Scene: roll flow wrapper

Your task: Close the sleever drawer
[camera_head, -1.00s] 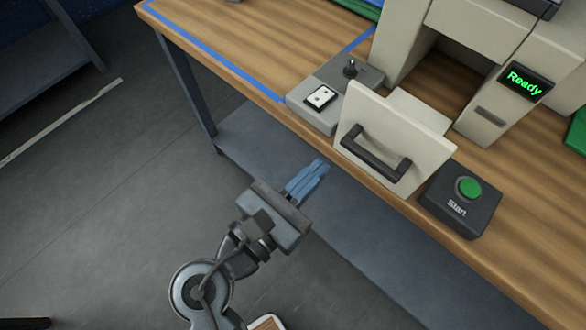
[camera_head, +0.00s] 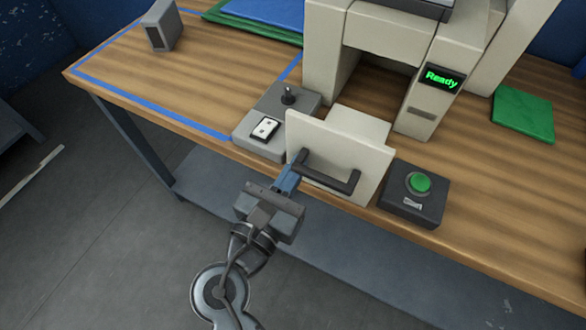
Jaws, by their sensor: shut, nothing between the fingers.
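The sleever drawer (camera_head: 350,150) is a cream panel with a dark bar handle (camera_head: 328,174), pulled out toward the table's front edge. A tray part behind the panel links it to the cream sleever machine (camera_head: 380,30), whose screen reads "Ready". My gripper (camera_head: 288,178) is shut and empty, with its blue fingers at the left end of the handle, in front of the panel. I cannot tell whether the fingers touch the handle or panel.
A grey control box with a lever and a white rocker switch (camera_head: 265,128) sits left of the drawer. A black box with a green Start button (camera_head: 418,184) sits to its right. A green pad (camera_head: 523,114) lies farther right. The wooden table (camera_head: 480,190) is mostly clear at the right.

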